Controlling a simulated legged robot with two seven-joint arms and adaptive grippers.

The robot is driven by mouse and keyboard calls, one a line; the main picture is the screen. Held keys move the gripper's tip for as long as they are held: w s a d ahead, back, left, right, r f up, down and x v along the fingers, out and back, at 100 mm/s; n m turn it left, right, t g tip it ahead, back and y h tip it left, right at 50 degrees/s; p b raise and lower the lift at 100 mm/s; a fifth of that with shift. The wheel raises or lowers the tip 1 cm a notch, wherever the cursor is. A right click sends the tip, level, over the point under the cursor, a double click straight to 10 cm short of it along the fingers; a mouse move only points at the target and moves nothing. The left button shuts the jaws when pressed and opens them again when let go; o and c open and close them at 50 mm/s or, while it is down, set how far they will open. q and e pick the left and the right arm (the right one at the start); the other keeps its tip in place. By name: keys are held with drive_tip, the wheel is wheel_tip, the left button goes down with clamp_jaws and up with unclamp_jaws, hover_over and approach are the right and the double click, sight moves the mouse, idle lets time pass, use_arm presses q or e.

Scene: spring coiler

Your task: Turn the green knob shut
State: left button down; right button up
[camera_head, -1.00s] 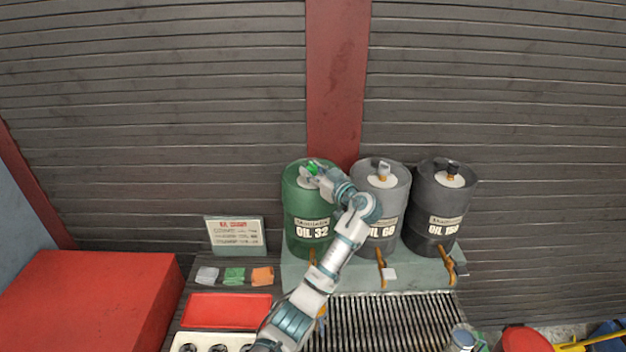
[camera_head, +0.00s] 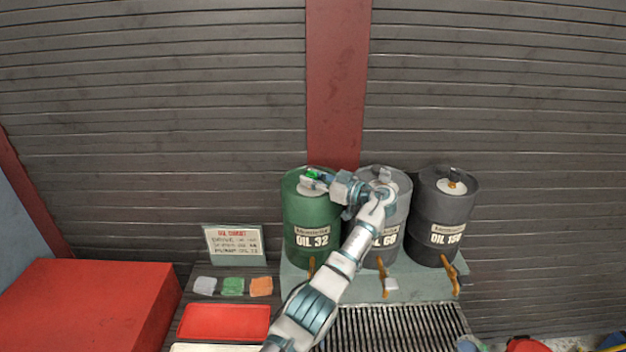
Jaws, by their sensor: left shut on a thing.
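The green knob (camera_head: 312,174) sits on top of the green OIL 32 drum (camera_head: 309,221), at the centre of the view. My left gripper (camera_head: 316,181) is at the knob and shut on it; the fingers cover part of the knob. My left arm reaches up from the bottom of the view, and its wrist lies in front of the grey OIL 68 drum (camera_head: 394,222). How far the knob is turned I cannot tell. My right gripper is not in view.
The black OIL 150 drum (camera_head: 436,218) stands at the right. Brown taps (camera_head: 383,279) stick out at the drums' front above a metal grate (camera_head: 400,330). A red box (camera_head: 90,310) fills the lower left.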

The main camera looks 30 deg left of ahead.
use_arm(q)
drive_tip(key=shift+r, duration=0.2)
drive_tip(key=c, duration=0.9)
unclamp_jaws()
drive_tip(key=shift+c, duration=0.2)
drive_tip(key=shift+o, duration=0.9)
drive_tip(key=shift+w+f, duration=0.1)
drive_tip(key=shift+f, duration=0.05)
drive_tip(key=shift+d, duration=0.3)
drive_tip(key=d, duration=1.1)
drive_tip(key=shift+d, duration=0.35)
drive_tip(key=shift+a+f, duration=0.1)
drive_tip(key=shift+a, duration=0.05)
